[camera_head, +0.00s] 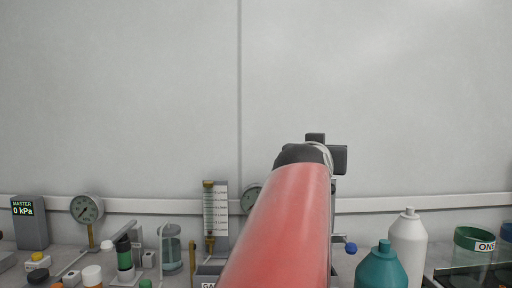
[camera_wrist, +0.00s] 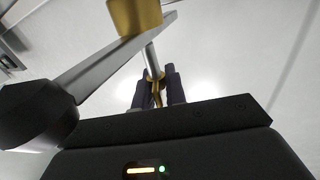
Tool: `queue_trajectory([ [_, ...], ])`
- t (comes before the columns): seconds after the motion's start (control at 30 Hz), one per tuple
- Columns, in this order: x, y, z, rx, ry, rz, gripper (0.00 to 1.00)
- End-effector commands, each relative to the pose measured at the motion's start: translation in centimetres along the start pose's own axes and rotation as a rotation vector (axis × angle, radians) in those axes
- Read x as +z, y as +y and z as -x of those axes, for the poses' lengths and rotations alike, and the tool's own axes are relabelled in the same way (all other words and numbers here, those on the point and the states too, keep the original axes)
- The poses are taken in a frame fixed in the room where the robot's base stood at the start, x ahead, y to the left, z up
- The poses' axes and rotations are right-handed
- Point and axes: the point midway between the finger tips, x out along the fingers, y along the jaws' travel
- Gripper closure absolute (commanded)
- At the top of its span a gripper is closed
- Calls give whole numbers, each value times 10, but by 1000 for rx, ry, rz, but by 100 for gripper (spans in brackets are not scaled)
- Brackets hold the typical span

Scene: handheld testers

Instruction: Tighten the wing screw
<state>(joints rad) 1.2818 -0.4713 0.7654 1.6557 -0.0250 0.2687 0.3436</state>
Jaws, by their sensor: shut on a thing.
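In the wrist view my gripper (camera_wrist: 157,80) has its two dark fingers shut on a small brass-coloured piece (camera_wrist: 156,94), which looks like the wing screw. A steel rod (camera_wrist: 151,58) runs from this piece up to a larger brass block (camera_wrist: 135,16). The screw's wings are mostly hidden between the fingers, and I cannot tell how far it is screwed in. In the head view my red arm covers the gripper and the screw.
A grey bar with a black knob (camera_wrist: 38,112) passes close to my gripper. On the bench stand a MASTER gauge box (camera_head: 29,222), a dial gauge (camera_head: 87,209), a scale panel (camera_head: 216,208), a teal bottle (camera_head: 381,269), a white bottle (camera_head: 408,243) and a green-rimmed cup (camera_head: 474,240).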

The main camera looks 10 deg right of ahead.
Motion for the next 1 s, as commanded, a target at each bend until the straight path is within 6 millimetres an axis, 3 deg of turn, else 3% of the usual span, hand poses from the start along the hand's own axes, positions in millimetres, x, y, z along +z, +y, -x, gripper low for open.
queue_trajectory([
  [0.7, -1, 5, 1, 459, 0, 4, 100],
  [1.0, 0, 5, 2, 561, -1, 1, 100],
])
